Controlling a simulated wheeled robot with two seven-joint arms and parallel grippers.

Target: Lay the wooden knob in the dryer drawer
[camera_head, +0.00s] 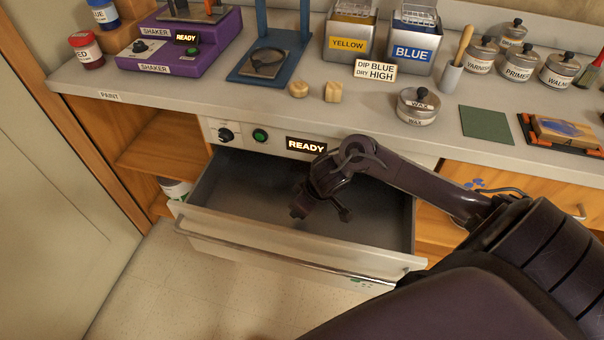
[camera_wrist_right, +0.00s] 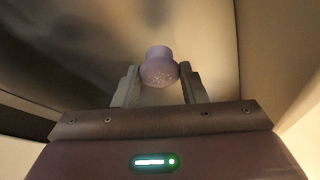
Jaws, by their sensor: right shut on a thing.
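The dryer drawer (camera_head: 235,215) is pulled open below the counter, and its visible floor looks bare. My right gripper (camera_head: 321,212) reaches down inside the drawer's opening, right of its middle. In the right wrist view its two fingers (camera_wrist_right: 160,88) are shut on a rounded, purple knob (camera_wrist_right: 159,68) with pale specks. I cannot tell whether the knob touches the drawer floor. In the head view the knob is hidden by the gripper. My left gripper is out of view.
The dryer panel (camera_head: 268,139) above the drawer shows READY. A purple shaker (camera_head: 190,55) is at left. The drawer's left side is free.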

